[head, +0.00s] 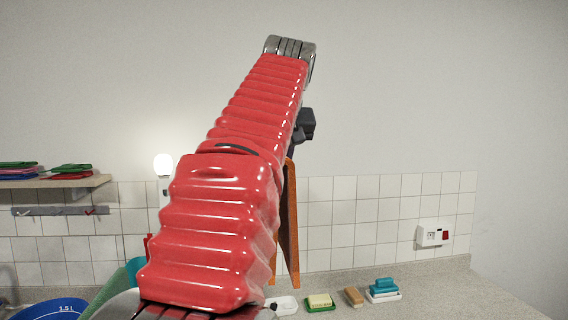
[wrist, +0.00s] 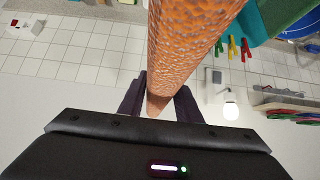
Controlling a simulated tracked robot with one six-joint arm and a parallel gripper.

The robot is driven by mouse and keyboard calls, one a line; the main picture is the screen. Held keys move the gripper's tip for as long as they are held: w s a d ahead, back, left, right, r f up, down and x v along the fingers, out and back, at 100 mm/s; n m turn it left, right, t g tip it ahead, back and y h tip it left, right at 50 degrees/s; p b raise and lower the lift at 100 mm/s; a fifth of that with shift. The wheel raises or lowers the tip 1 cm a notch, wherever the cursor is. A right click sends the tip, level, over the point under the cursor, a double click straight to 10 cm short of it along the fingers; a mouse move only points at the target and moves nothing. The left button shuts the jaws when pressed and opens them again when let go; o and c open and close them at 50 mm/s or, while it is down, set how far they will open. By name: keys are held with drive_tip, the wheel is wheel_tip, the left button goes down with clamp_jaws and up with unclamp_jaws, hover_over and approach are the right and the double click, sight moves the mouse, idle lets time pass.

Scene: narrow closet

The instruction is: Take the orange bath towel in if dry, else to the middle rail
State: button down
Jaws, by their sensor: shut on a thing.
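The orange bath towel (wrist: 185,45) hangs in a long strip between my gripper's fingers in the wrist view. My gripper (wrist: 160,104) is shut on its end. In the head view the towel (head: 289,235) shows as a narrow orange strip behind my arm, reaching down toward the counter. A clear sign of wet or dry is not visible on the towel. I cannot make out the middle rail in either view.
A teal cloth or object (wrist: 262,22) is close beside the towel. Coloured pegs (wrist: 232,47) are near it. A shelf with folded cloths (head: 52,183) and a lamp (head: 163,165) stand left. A blue basin (head: 48,309) and soap dishes (head: 320,302) are below. The right wall is clear.

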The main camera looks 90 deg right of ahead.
drive_tip(key=shift+s, duration=0.15)
idle(0.5)
drive_tip(key=w+a+f, duration=0.2)
drive_tip(key=w, duration=1)
drive_tip(key=shift+a, duration=0.25)
idle(0.4)
drive_tip(key=shift+f, duration=0.1)
idle(0.4)
